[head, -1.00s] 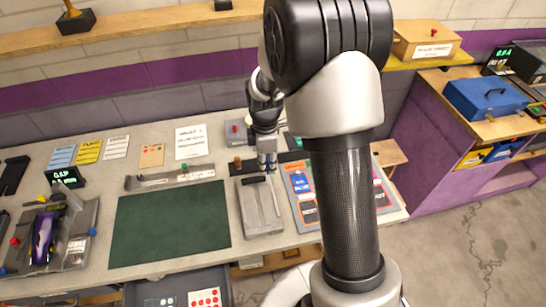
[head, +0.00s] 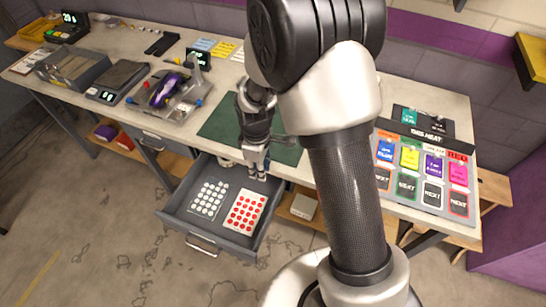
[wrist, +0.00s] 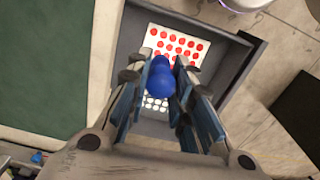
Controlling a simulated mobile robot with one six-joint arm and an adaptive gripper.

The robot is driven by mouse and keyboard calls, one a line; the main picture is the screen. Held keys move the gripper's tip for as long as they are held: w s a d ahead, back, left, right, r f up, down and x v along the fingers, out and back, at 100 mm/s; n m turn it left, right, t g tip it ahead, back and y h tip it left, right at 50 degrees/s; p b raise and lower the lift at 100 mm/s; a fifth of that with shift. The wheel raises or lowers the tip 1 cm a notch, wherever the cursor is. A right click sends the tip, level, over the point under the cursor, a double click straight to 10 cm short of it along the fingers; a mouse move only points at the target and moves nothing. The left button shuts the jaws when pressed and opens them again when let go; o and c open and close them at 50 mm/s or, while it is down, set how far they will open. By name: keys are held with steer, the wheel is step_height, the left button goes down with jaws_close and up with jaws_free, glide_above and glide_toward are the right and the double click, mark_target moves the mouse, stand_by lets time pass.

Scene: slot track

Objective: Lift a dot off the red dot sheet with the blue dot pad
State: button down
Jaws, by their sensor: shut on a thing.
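My gripper (wrist: 161,95) is shut on the blue dot pad (wrist: 160,78), a rounded blue tool between the fingers in the wrist view. In the head view my gripper (head: 257,172) is above the back part of an open drawer (head: 230,232). The red dot sheet (head: 245,211) lies in the drawer on the right, a white card with rows of red dots. It also shows in the wrist view (wrist: 150,39), beyond the pad. The pad looks apart from the sheet, though its height above it is hard to tell.
A sheet of white dots (head: 208,198) lies left of the red one in the drawer. The drawer's grey walls stand around both sheets. A green mat (head: 217,128) is on the bench above. A board of coloured cards (head: 422,175) stands at the right.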

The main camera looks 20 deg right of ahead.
steer(key=shift+s+a+f+n+b, duration=0.25)
steer(key=shift+a+f+n+b, duration=0.9)
steer(key=shift+f+n, duration=1.7)
steer(key=shift+s+a+f+n+b, duration=0.3)
steer(key=shift+a+f+n+b, duration=0.3)
steer(key=shift+a+f+n, duration=2)
steer(key=shift+s+a+f+n+b, duration=0.25)
steer(key=shift+f+n+b, duration=0.65)
steer(key=shift+f+n, duration=2.1)
steer(key=shift+s+f+m+b, duration=0.1)
steer(key=shift+f+m+b, duration=0.4)
steer(key=shift+f+m, duration=0.6)
steer(key=shift+f+n, duration=0.2)
steer(key=shift+n, duration=0.05)
step_height(320, 180, up, 7)
steer(key=p, duration=0.4)
steer(key=shift+p, duration=0.4)
